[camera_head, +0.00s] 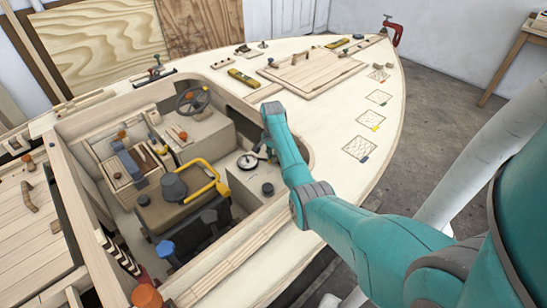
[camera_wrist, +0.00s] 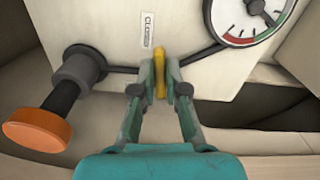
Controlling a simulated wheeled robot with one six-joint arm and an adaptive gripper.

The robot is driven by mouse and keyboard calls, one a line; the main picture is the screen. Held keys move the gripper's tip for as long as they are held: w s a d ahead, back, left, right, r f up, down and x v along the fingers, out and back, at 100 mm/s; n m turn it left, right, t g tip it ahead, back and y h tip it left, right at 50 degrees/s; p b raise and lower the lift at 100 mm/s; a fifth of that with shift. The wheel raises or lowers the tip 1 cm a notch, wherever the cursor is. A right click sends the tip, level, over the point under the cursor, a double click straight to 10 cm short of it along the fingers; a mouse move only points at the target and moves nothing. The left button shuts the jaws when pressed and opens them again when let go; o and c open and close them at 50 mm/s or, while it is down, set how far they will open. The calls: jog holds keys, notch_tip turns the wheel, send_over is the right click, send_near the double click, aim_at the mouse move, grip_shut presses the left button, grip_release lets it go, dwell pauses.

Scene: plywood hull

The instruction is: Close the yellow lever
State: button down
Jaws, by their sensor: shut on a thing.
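The yellow lever (camera_wrist: 160,78) shows in the middle of the wrist view as a narrow yellow bar, standing upright in the picture against a pale panel. My gripper (camera_wrist: 160,88) has a finger on each side of it and is shut on it. A label reading "CLOSED" (camera_wrist: 147,29) is on the panel just above the lever, slightly to its left. The lower part of the lever is hidden between my fingers. In the head view my wrist hangs over the cockpit's right side, and I cannot make out the lever there.
A round gauge (camera_wrist: 248,18) is right of the lever, and it also shows in the head view (camera_head: 247,161). An orange knob (camera_wrist: 38,130) on a dark stem sticks out at left. A yellow curved bar (camera_head: 207,178) and a steering wheel (camera_head: 193,100) stand in the cockpit.

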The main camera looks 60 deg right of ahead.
jog(key=shift+w+m, duration=0.2)
jog(key=shift+m, duration=0.7)
jog(key=c, duration=1.2)
grip_release()
jog(key=shift+r, duration=0.1)
notch_tip(320, 180, up, 12)
